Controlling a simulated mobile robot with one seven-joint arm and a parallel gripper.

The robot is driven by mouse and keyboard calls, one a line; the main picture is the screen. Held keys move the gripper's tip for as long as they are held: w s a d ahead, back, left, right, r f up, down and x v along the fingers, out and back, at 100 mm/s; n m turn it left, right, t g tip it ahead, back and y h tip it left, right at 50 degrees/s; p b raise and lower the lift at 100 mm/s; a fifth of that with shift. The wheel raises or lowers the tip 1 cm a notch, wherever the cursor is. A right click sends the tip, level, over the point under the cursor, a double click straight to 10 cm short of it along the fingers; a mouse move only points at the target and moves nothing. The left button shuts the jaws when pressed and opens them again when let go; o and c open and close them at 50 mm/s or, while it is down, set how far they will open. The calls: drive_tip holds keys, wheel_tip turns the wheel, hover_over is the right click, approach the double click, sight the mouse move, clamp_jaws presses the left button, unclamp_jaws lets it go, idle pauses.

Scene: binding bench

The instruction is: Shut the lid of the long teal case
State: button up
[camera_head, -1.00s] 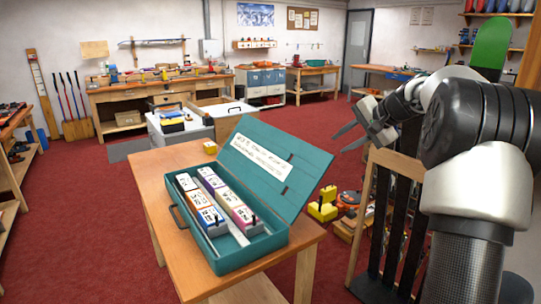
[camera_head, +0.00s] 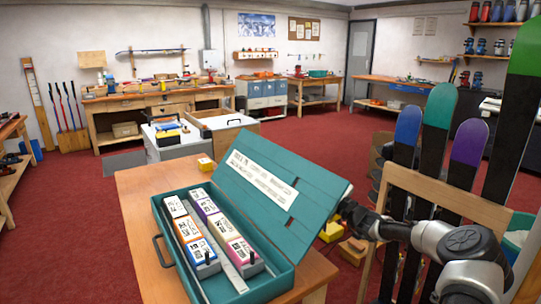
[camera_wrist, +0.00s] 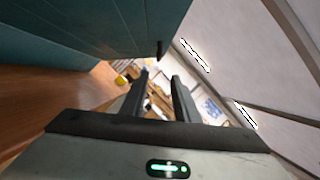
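The long teal case (camera_head: 187,278) lies on a wooden table in the head view. Its lid (camera_head: 310,208) is open, tilted up and back to the right, with a white handwritten label (camera_head: 262,180) on its inner face. Inside are several small labelled boxes in two rows. My gripper (camera_head: 346,209) is at the lid's right edge, its fingertips partly hidden behind the lid. In the wrist view my gripper's fingers (camera_wrist: 160,80) are apart with nothing between them. The teal lid (camera_wrist: 100,22) fills the upper left there, close to the fingers. I cannot tell whether they touch.
A small yellow block (camera_head: 206,164) sits at the table's (camera_head: 134,190) back edge, behind the case. A rack (camera_head: 460,200) with several upright skis stands to the right, near my arm. Red carpet (camera_head: 75,230) is clear to the left.

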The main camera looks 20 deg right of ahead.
sight(273, 155)
drive_tip(key=b+x, duration=0.2)
drive_tip(key=x, duration=1.3)
drive_tip(key=shift+w+a+f, duration=0.1)
drive_tip(key=shift+w+a, duration=0.1)
drive_tip(key=shift+a, duration=0.05)
clamp_jaws()
